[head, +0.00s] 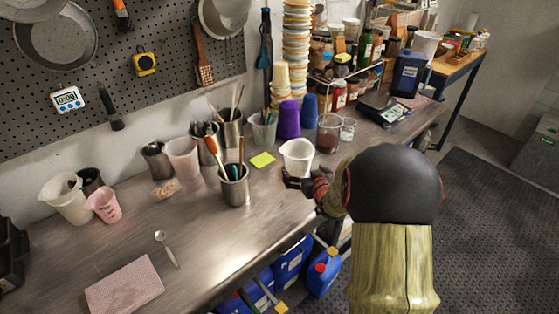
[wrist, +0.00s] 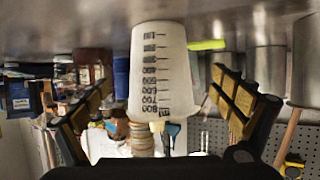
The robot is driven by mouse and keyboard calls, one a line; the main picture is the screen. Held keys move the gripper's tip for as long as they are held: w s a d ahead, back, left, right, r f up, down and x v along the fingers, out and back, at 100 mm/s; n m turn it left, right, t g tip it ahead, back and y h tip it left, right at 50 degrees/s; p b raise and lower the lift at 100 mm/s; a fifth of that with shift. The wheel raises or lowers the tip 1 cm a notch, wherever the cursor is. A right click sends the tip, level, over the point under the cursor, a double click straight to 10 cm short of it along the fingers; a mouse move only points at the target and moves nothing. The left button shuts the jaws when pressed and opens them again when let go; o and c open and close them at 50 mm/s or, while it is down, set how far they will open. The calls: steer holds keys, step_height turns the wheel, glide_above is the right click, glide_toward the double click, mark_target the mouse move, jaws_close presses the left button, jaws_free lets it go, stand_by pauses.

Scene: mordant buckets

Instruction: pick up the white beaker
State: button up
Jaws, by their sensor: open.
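The white beaker (head: 298,155) stands upright on the metal bench near its front edge in the head view. In the wrist view, which is upside down, the white beaker (wrist: 160,70) shows black graduation marks and fills the middle. My gripper (head: 299,184) is just in front of the beaker at its lower part. In the wrist view my gripper (wrist: 162,84) is open, with one finger on each side of the beaker and a gap at both sides. How deep the beaker sits between the fingers is hard to tell.
A jar of dark red contents (head: 328,135) and purple cups (head: 289,120) stand close behind. The bench front at left holds a spoon (head: 166,247) and a pink cloth (head: 124,286).

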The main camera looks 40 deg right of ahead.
steer(key=shift+w+d+f, duration=0.1)
steer(key=shift+w+f, duration=0.15)
steer(key=shift+w, duration=0.1)
steer(key=b+x, duration=0.2)
steer(key=x, duration=0.4)
steer(key=shift+b, duration=0.3)
steer(key=shift+w+d, duration=0.25)
steer(key=shift+w, duration=0.1)
steer(key=c, duration=0.3)
steer(key=c, duration=1.7)
steer(key=shift+r, duration=0.15)
steer(key=shift+c, duration=0.3)
steer(key=shift+r, duration=0.1)
